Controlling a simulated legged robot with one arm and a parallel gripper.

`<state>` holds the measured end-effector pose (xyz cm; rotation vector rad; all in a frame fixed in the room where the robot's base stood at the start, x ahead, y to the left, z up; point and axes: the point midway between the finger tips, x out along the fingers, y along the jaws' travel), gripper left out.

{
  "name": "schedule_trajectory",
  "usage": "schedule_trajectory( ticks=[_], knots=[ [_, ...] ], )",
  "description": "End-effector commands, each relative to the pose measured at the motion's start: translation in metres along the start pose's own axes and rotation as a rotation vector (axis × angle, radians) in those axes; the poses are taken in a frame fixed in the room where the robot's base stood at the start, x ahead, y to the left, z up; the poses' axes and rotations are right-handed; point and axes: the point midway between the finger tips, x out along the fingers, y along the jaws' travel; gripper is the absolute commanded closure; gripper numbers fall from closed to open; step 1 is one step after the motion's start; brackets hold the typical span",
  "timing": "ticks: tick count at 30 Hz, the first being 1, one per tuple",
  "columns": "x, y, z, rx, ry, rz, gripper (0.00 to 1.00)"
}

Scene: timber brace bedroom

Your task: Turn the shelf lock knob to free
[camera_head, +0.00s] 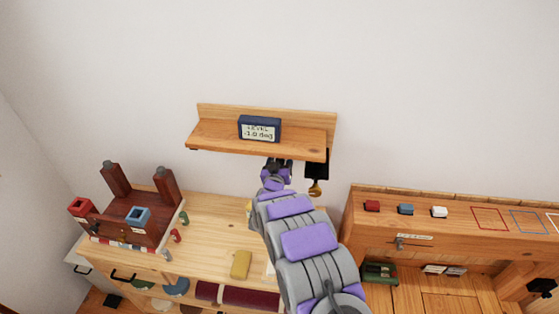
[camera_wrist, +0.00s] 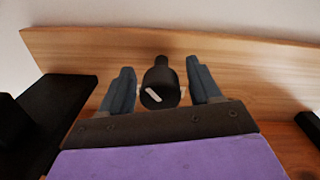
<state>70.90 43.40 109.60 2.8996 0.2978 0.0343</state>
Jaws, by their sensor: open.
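The wooden wall shelf (camera_head: 225,137) carries a dark blue level display (camera_head: 259,128) that reads about -1.0 deg. In the head view my gripper (camera_head: 278,168) is up against the shelf's underside, and the knob is hidden there. In the wrist view the black lock knob (camera_wrist: 160,92), with a white pointer mark slanting down to the right, sits in front of the wood (camera_wrist: 250,68). My open gripper (camera_wrist: 160,70) has one grey-blue finger on each side of the knob. A gap shows beside each finger, so the jaws are not closed on it.
A black bracket (camera_head: 318,165) with a brass-coloured piece (camera_head: 315,188) hangs under the shelf's right end. Dark parts also flank the fingers in the wrist view (camera_wrist: 60,105). A workbench (camera_head: 210,215) with a dark red wooden frame (camera_head: 130,215) stands below left; a wooden cabinet (camera_head: 460,235) stands right.

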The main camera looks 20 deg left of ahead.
Motion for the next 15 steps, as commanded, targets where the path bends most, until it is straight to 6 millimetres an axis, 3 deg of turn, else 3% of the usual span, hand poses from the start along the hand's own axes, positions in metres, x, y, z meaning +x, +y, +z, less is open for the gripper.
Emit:
schedule_trajectory(
  ticks=[6,15],
  knots=[
    [0.0003,-0.0012,0.0002,-0.001,-0.001,-0.001,0.37],
    [0.0002,-0.0013,0.0003,-0.001,-0.001,-0.001,0.65]
  ],
)
